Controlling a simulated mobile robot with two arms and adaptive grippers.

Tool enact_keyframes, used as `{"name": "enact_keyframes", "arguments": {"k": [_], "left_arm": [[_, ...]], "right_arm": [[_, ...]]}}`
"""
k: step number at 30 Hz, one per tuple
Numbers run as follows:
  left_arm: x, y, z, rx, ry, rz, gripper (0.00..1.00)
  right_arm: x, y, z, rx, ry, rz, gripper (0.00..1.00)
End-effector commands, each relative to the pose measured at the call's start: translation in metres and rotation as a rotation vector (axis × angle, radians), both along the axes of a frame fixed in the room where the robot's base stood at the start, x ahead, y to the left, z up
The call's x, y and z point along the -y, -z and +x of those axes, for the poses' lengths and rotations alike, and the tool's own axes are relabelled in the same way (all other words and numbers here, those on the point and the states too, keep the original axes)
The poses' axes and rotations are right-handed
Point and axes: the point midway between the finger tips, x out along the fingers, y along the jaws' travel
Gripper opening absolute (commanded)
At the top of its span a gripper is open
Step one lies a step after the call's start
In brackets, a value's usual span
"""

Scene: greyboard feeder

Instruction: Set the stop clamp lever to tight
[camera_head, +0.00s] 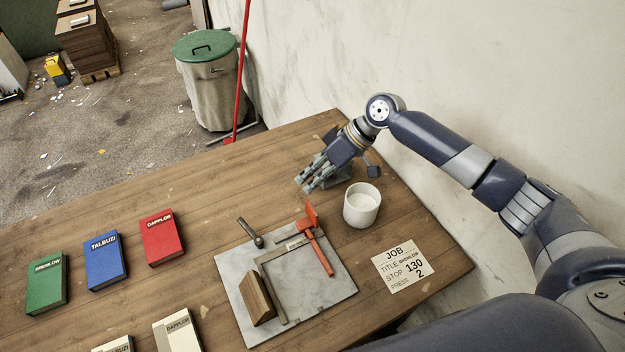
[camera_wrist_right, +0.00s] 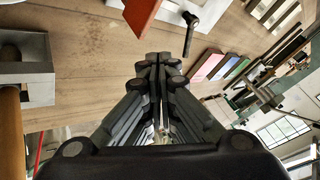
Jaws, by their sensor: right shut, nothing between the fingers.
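A grey plate jig (camera_head: 235,275) lies on the table with a wooden block (camera_head: 257,298) and a metal square on it. A black lever with a round end (camera_head: 250,232), which looks like the stop clamp lever, lies slanted at the plate's back left edge; it also shows in the wrist view (camera_wrist_right: 190,30). Its tight or loose marking cannot be read. An orange-red handle (camera_head: 318,247) stands at the plate's right. My right gripper (camera_head: 308,182) is shut and empty, behind the plate and apart from the lever; its fingers show in the wrist view (camera_wrist_right: 158,62). My left gripper is not in view.
A white cup (camera_head: 361,205) stands close in front of my right gripper. A grey block (camera_head: 336,177) sits beside the gripper. A job card (camera_head: 408,265) lies at right. Green (camera_head: 46,284), blue (camera_head: 105,260) and red (camera_head: 162,237) books lie at left.

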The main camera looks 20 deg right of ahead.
Motion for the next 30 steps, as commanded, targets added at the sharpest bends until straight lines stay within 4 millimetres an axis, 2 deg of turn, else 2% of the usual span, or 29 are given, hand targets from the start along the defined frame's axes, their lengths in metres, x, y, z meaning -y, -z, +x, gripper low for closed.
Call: {"name": "enact_keyframes", "arguments": {"k": [1,4,15,24,26,28,30], "left_arm": [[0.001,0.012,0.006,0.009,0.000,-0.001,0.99],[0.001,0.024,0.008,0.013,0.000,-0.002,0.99],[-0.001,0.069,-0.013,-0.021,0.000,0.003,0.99],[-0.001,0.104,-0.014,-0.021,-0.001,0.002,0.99],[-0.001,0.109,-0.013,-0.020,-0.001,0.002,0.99],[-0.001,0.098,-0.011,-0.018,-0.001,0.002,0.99],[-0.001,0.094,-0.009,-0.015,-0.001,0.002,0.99]], "right_arm": [[-0.007,0.014,0.000,0.000,-0.004,0.001,0.00],[-0.019,0.027,0.002,0.000,-0.002,0.001,0.00],[-0.060,0.076,0.007,0.001,-0.002,0.001,0.00],[-0.090,0.113,0.011,0.001,-0.002,0.001,0.00],[-0.095,0.119,0.011,0.000,-0.002,0.000,0.00],[-0.105,0.108,0.005,0.001,-0.004,0.001,0.00],[-0.113,0.107,-0.001,0.000,-0.004,0.001,0.00]]}}
